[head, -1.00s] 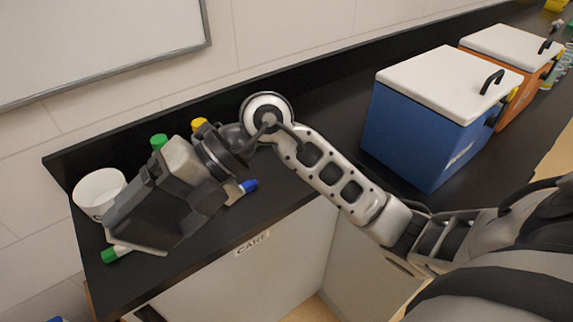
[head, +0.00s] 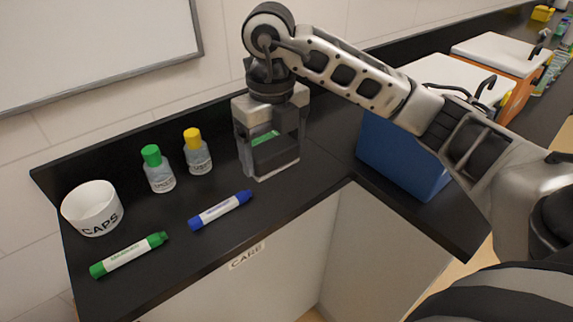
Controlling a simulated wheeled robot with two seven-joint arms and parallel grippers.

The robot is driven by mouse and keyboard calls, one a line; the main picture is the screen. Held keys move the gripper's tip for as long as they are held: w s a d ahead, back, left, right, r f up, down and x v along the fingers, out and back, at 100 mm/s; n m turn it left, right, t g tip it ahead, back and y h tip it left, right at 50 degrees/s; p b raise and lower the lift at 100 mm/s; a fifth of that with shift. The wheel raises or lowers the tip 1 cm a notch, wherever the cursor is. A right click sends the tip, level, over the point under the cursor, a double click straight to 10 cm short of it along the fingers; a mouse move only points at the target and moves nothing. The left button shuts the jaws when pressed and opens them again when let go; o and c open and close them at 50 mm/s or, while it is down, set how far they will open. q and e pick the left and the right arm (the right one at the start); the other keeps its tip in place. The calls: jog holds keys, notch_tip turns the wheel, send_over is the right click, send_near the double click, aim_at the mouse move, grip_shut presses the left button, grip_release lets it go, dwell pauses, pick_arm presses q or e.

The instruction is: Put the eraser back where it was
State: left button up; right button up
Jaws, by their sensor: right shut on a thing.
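My right gripper (head: 270,167) points down over the black counter, near the inner corner, right of the bottles. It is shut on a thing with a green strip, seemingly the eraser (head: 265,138). The fingers hide most of it, and I cannot tell if it touches the counter. No other eraser shows. My left gripper is not in view.
A white CAPS cup (head: 93,209), a green-capped bottle (head: 159,170) and a yellow-capped bottle (head: 197,153) stand on the counter (head: 180,262). A green marker (head: 129,254) and a blue marker (head: 221,210) lie in front. A blue cooler (head: 398,158) stands right.

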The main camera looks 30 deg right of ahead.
jog(key=w+d+f, duration=0.2)
jog(key=d, duration=0.1)
jog(key=shift+w+d+p, duration=0.15)
jog(key=shift+w+p, duration=0.15)
jog(key=shift+w, duration=0.1)
send_over(287, 176)
jog(key=f, duration=0.4)
jog(key=shift+s+a+f+p, duration=0.1)
jog(key=shift+s+a+p, duration=0.2)
jog(key=shift+s+a, duration=0.1)
jog(key=shift+w+d+f, duration=0.3)
jog(key=shift+w+f, duration=0.05)
jog(key=shift+f, duration=0.2)
notch_tip(287, 176, down, 3)
jog(key=shift+w+d+f+p, duration=0.1)
jog(key=shift+f+p, duration=0.1)
jog(key=shift+p, duration=0.45)
jog(key=o, duration=0.8)
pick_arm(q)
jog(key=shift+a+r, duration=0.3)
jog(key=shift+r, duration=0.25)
pick_arm(e)
jog(key=shift+r, duration=0.1)
pick_arm(q)
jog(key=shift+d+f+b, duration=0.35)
jog(key=shift+b, duration=0.7)
pick_arm(e)
notch_tip(287, 176, up, 12)
jog(key=shift+f, duration=0.1)
